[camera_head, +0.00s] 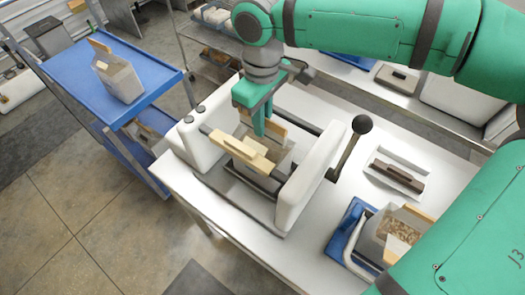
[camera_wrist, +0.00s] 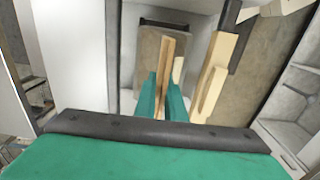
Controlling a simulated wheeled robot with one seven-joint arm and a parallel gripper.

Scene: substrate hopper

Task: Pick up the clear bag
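A clear bag (camera_head: 277,155) with a tan top strip stands in the white machine on the table. In the wrist view the tan strip (camera_wrist: 167,52) runs up between my two green fingers, with the greyish bag body (camera_wrist: 150,45) beyond it. My gripper (camera_head: 263,124), also in the wrist view (camera_wrist: 163,98), points down into the machine. Its fingers lie close against both sides of the strip and look shut on it. The bag's lower part is hidden by a pale wooden bar (camera_head: 240,150), which also shows in the wrist view (camera_wrist: 215,75).
A lever with a black knob (camera_head: 362,124) rises at the machine's right. A blue cart (camera_head: 150,70) at left carries another bag (camera_head: 119,80). A blue tray (camera_head: 345,230) with a filled bag (camera_head: 397,232) and a small dark-handled tool (camera_head: 398,177) are on the table's right.

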